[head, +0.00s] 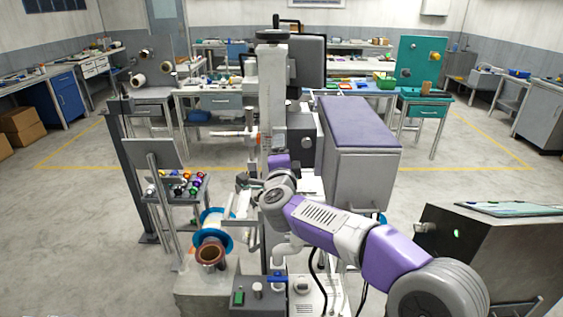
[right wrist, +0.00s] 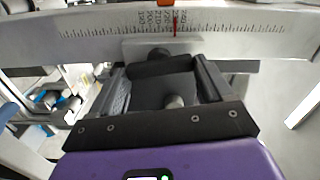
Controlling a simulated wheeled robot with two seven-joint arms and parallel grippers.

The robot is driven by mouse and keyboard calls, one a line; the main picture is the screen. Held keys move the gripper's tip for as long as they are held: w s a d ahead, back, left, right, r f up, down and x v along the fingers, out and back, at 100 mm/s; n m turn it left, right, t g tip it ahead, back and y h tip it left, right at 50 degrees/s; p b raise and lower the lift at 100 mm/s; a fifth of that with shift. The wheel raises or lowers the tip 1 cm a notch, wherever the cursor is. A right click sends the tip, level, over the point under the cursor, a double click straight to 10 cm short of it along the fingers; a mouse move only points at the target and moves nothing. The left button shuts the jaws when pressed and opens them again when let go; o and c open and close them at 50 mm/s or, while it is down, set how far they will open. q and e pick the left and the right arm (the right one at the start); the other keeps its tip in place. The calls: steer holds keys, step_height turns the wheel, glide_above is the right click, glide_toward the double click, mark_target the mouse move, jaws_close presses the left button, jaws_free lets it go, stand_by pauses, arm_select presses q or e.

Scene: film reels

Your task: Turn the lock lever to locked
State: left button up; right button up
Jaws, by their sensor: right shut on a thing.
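In the right wrist view, a dark bar-shaped handle (right wrist: 160,66), which looks like the lock lever, lies between the fingertips of my right gripper (right wrist: 163,72). The gripper is shut on it. A small grey peg (right wrist: 174,101) shows between the fingers. Just beyond is a white scale (right wrist: 100,45) with a red pointer (right wrist: 176,22). In the head view, the purple hand of my right arm (head: 279,160) is at the white column with the scale (head: 267,137); its fingertips are hidden. The lever's locked and unlocked marks are not visible. My left gripper is not in view.
A grey cabinet with a purple top (head: 360,125) stands right of the column. A blue-flanged spool (head: 212,233) and a small stand with colored items (head: 175,187) are to the left. A dark console (head: 480,250) is at lower right. Open floor lies on both sides.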

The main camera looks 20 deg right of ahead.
steer(key=shift+m+b, duration=0.45)
steer(key=shift+m, duration=0.35)
steer(key=o, duration=0.8)
steer(key=v, duration=0.7)
steer(key=shift+s+a, duration=0.1)
steer(key=shift+s, duration=0.25)
